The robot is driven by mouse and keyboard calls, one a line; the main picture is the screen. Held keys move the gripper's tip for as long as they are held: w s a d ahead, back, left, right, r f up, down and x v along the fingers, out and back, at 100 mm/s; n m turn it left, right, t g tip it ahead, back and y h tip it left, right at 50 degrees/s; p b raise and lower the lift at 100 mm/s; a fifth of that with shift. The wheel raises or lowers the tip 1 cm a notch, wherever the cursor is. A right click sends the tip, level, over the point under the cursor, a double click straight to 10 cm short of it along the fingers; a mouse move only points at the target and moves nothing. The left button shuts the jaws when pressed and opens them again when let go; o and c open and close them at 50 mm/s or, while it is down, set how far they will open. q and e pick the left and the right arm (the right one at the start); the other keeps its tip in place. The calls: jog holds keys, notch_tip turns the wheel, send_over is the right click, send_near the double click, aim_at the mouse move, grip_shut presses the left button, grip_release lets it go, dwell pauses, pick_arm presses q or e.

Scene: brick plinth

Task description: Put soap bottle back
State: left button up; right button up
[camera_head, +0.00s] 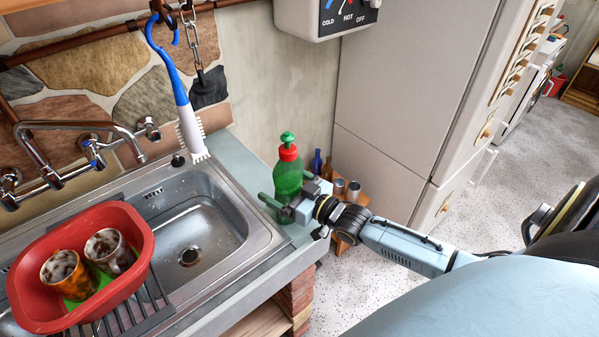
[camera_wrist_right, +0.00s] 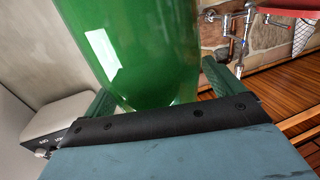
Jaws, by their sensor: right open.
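The soap bottle (camera_head: 288,174) is green with a red collar and a green top. It stands upright on the counter at the right end of the sink. My right gripper (camera_head: 290,186) is open at the bottle, with a finger on either side of its body. In the right wrist view the green bottle (camera_wrist_right: 135,45) fills the space between the dark green fingers of the gripper (camera_wrist_right: 160,88). I cannot tell whether the fingers touch it. The bottle's base is partly hidden by the gripper. My left gripper is out of view.
The counter (camera_head: 232,160) is narrow beside the steel sink (camera_head: 205,225). A red tub (camera_head: 145,255) with two mugs stands on the drainer. A blue brush (camera_head: 180,90) hangs above. A white heater box (camera_head: 318,18) is on the wall, and a fridge (camera_head: 400,90) stands behind.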

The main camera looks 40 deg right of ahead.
jog(key=v, duration=1.2)
dwell(1.9)
